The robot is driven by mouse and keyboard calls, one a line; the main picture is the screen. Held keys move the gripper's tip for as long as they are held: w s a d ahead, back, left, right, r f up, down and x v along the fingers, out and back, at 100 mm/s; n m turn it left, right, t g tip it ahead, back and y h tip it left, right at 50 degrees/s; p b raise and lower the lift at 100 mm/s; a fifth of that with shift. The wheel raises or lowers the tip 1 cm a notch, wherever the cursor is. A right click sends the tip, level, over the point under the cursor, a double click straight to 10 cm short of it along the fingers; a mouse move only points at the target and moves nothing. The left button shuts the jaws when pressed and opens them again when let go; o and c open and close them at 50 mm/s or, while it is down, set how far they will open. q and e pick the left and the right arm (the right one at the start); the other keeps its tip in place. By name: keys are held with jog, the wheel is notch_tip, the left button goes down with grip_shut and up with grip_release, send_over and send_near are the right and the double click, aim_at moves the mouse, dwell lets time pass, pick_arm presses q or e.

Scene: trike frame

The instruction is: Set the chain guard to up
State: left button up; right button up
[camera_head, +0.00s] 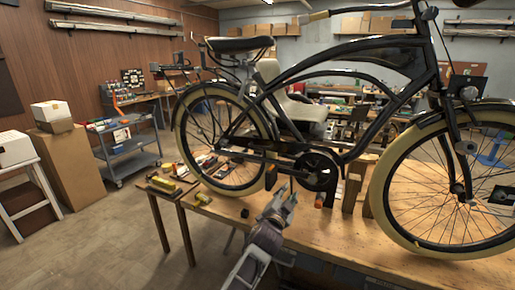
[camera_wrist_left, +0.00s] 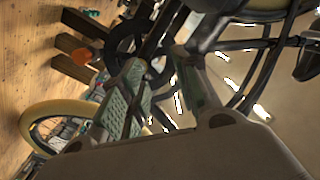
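A black frame on wheels (camera_head: 350,60) stands upright on a wooden workbench (camera_head: 330,228). A dark bar that looks like the chain guard (camera_head: 283,146) runs from the rear wheel toward the round chainring (camera_head: 316,171). Its exact setting is hard to tell. My left gripper (camera_head: 284,192) is below and in front of this bar, left of the chainring, with a visible gap to the bar. In the left wrist view its two fingers (camera_wrist_left: 160,72) are apart with no object clearly held. Dark frame parts lie beyond them. My right gripper is not in view.
Wooden blocks (camera_head: 353,188) stand on the bench right of the chainring. Orange pedal parts (camera_head: 270,178) are close to my left gripper. A grey cart (camera_head: 130,155) and boxes stand farther left.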

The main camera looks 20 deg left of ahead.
pick_arm(q)
jog(key=s+a+r+m+y, duration=0.2)
jog(key=s+a+r+y, duration=0.1)
jog(key=r, duration=0.5)
jog(key=s+a+r+m+y, duration=0.2)
jog(key=s+a+r+y, duration=0.2)
jog(key=s+a+r, duration=0.2)
notch_tip(320, 180, up, 3)
jog(key=shift+s+f+t, duration=0.1)
jog(key=shift+s+t, duration=0.1)
jog(key=shift+t, duration=0.2)
jog(key=shift+m, duration=0.3)
